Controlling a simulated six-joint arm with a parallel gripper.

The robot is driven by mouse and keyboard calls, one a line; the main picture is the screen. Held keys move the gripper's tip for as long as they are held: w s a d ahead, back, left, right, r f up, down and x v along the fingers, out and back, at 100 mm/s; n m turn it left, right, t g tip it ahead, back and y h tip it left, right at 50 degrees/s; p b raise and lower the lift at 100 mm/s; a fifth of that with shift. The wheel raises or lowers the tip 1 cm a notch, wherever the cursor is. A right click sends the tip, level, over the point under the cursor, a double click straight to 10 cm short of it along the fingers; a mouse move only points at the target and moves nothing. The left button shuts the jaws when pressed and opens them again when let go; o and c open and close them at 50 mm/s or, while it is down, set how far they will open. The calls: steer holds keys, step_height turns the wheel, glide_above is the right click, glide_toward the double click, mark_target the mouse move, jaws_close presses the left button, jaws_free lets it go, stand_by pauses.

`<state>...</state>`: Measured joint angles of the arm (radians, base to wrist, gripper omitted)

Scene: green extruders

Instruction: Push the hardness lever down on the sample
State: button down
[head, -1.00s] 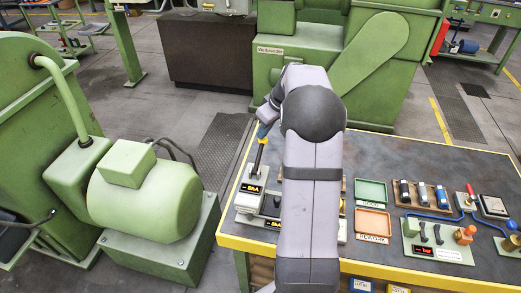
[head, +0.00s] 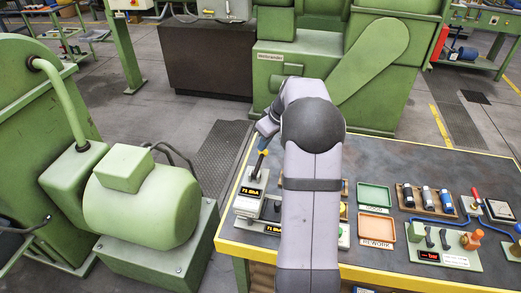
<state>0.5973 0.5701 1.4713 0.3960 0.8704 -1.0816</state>
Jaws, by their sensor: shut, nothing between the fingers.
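The hardness tester (head: 249,203) stands at the left end of the table, with a display (head: 250,191) that reads about 71 ShA. Its lever (head: 258,166) is dark with a yellow part near the top and leans up toward my gripper (head: 264,146). My gripper is shut with nothing between its fingers and sits at the lever's upper end; whether they touch is too small to tell. My arm hides the right part of the tester, and I cannot make out the sample.
A green tray (head: 374,184) and an orange REWORK tray (head: 359,228) lie right of my arm. A rack of several cylinders (head: 427,214) and a panel with small levers (head: 439,258) stand further right. A green motor (head: 143,208) is left of the table.

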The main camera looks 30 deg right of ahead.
steer(key=shift+r+p, duration=1.4)
steer(key=shift+r, duration=0.75)
steer(key=shift+r+p, duration=1.8)
steer(key=shift+r, duration=0.6)
steer(key=s+a+f+m+g, duration=0.1)
steer(key=s+a+f+g, duration=0.1)
steer(key=s+a, duration=0.7)
steer(key=s+a+f+m+g, duration=0.1)
steer(key=s+a+f, duration=0.2)
steer(key=s+a, duration=0.7)
steer(key=s+a+f+m+g+h, duration=0.1)
steer(key=s+a+f, duration=0.2)
steer(key=s+a, duration=0.2)
steer(key=s, duration=0.2)
steer(key=shift+s, duration=0.4)
steer(key=shift+a, duration=0.1)
